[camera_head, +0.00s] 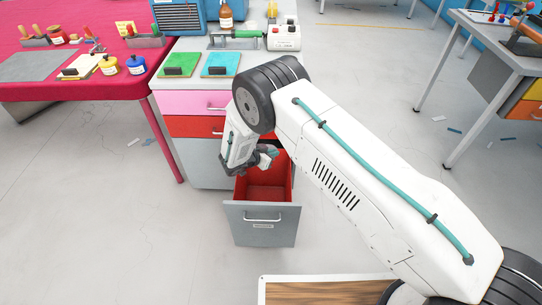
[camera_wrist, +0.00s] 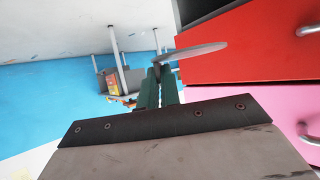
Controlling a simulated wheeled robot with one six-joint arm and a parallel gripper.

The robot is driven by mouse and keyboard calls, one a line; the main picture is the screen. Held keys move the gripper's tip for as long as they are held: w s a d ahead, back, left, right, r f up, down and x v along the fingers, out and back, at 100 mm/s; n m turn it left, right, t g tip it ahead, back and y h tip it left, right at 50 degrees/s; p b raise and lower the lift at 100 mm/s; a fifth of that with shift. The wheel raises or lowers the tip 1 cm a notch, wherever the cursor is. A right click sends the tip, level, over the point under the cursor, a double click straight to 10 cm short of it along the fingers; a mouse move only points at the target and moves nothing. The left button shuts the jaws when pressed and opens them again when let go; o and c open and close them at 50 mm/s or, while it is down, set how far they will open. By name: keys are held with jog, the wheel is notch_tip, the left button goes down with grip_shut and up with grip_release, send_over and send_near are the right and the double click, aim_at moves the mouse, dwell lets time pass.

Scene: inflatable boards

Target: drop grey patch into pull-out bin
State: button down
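The grey patch (camera_wrist: 198,52) shows in the wrist view as a thin, rounded grey sheet, seen almost edge-on. My gripper (camera_wrist: 160,74) has its teal fingers close together on the patch's edge. In the head view my gripper (camera_head: 267,156) hangs over the back part of the pull-out bin, pointing to the right; the patch is hard to make out there. The pull-out bin (camera_head: 262,226) is pulled open at the bottom of the cabinet. It has a grey front with a handle and label, and a red inside. The part of its floor that shows is empty.
The cabinet has a closed red drawer (camera_head: 190,126) and a pink drawer (camera_head: 187,102) close beside my gripper. Green and blue boards (camera_head: 221,63) lie on its top. A red-covered table (camera_head: 60,92) stands at left. A wooden board (camera_head: 325,292) lies at the front.

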notch_tip(320, 180, down, 7)
jog(key=shift+s+a, duration=0.2)
jog(key=shift+s, duration=0.1)
jog(key=shift+r, duration=0.1)
jog(key=c, duration=1.5)
grip_release()
jog(key=shift+c, duration=0.2)
jog(key=v, duration=0.7)
jog(key=shift+s+a+r, duration=0.2)
jog(key=shift+s+a, duration=0.05)
jog(key=shift+a, duration=0.05)
